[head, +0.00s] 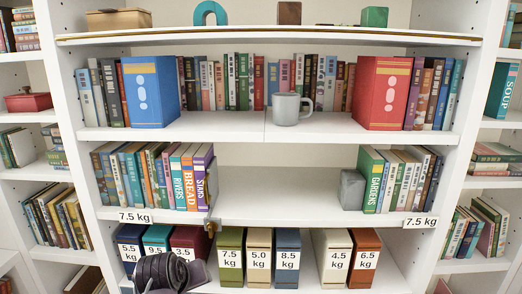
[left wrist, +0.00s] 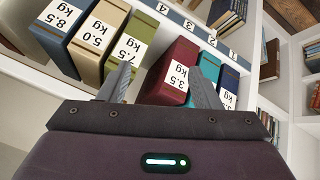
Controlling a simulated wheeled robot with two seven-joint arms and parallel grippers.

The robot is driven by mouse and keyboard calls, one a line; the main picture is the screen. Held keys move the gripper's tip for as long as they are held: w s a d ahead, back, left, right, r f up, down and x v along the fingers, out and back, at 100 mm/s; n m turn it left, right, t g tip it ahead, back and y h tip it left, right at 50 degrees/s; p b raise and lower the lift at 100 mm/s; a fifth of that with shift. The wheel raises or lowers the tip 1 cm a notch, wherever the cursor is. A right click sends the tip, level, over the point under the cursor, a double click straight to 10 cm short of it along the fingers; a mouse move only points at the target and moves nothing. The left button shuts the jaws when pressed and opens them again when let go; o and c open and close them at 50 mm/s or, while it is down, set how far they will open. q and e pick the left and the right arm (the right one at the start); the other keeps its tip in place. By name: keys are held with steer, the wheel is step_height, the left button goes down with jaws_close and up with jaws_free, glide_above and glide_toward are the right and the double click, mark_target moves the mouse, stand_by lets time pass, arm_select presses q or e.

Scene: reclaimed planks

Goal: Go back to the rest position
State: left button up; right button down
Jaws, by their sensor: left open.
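My left gripper (head: 194,266) is low at the left of the bottom shelf in the head view, in front of the dark red 3.5 kg binder (head: 188,238). In the left wrist view my left gripper (left wrist: 163,70) has its fingers spread wide with nothing held. The dark red binder (left wrist: 175,72) shows between and beyond the fingers, and the green 7.5 kg binder (left wrist: 125,50) is just left of them. Whether the fingers touch any binder cannot be told. My right gripper is in neither view.
Several weight-labelled binders, such as the blue 8.5 kg one (head: 287,258), stand on the bottom shelf with a gap right of it. Books, a grey mug (head: 290,108) and grey bookends fill upper shelves. The middle shelf's centre (head: 275,190) is clear.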

arm_select(q)
steer(key=s+a+f+m+g, duration=0.25)
steer(key=s+f, duration=0.25)
steer(key=s, duration=0.8)
steer(key=s+a+f+m+g, duration=0.1)
steer(key=s+f+m, duration=0.35)
steer(key=s, duration=0.75)
step_height(320, 180, down, 31)
steer(key=s+g, duration=0.2)
steer(key=s, duration=0.1)
steer(key=s+a+f, duration=0.3)
steer(key=s+f, duration=1.5)
steer(key=s, duration=0.1)
steer(key=shift+a+g+y, duration=0.15)
steer(key=shift+g+y, duration=0.25)
steer(key=shift+g, duration=0.05)
steer(key=shift+w, duration=0.1)
